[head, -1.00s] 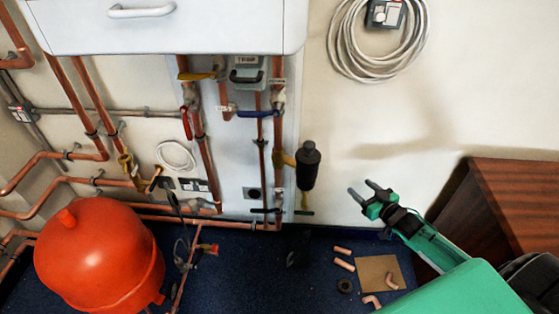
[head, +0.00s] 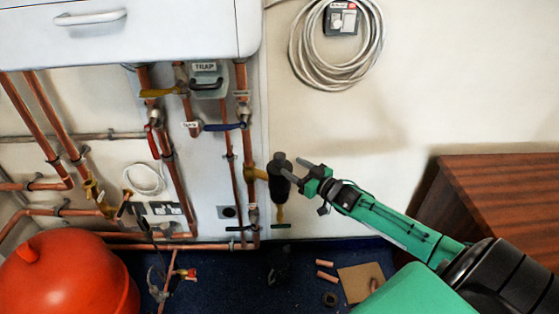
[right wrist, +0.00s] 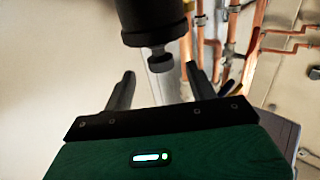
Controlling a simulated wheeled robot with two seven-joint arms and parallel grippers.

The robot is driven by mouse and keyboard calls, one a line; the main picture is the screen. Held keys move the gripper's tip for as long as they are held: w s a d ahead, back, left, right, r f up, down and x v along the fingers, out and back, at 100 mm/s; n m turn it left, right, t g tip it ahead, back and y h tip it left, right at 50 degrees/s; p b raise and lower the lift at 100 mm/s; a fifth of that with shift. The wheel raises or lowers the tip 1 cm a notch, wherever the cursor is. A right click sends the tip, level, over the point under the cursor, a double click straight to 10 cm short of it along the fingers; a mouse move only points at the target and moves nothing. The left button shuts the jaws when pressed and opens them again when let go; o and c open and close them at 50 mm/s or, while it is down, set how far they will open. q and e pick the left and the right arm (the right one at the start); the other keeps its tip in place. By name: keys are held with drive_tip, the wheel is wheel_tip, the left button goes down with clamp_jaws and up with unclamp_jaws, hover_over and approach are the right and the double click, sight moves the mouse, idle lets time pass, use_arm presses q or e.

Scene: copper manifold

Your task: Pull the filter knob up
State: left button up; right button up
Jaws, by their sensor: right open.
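The black filter (head: 280,183) hangs on the copper pipework at the right edge of the white panel, with its small round knob (head: 279,158) on top. My right gripper (head: 290,173) is at the filter's upper right, open, with its fingers pointing left toward it. In the right wrist view the filter body (right wrist: 152,18) fills the top and its knob (right wrist: 160,60) lies near the gap between the two open fingers (right wrist: 160,72). I cannot tell whether a finger touches it. The left gripper is out of view.
A blue-handled valve (head: 223,127) and a red-handled valve (head: 153,142) sit on pipes to the left. A coiled cable (head: 310,75) hangs above. A wooden cabinet (head: 500,190) stands right, and an orange tank (head: 65,275) lower left. The wall right of the filter is bare.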

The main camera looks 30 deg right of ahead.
sight(283, 162)
drive_tip(key=x, duration=0.5)
drive_tip(key=shift+w, duration=0.2)
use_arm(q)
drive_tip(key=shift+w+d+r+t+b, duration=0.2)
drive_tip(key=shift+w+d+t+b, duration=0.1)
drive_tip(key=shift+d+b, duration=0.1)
use_arm(e)
drive_tip(key=shift+x, duration=0.8)
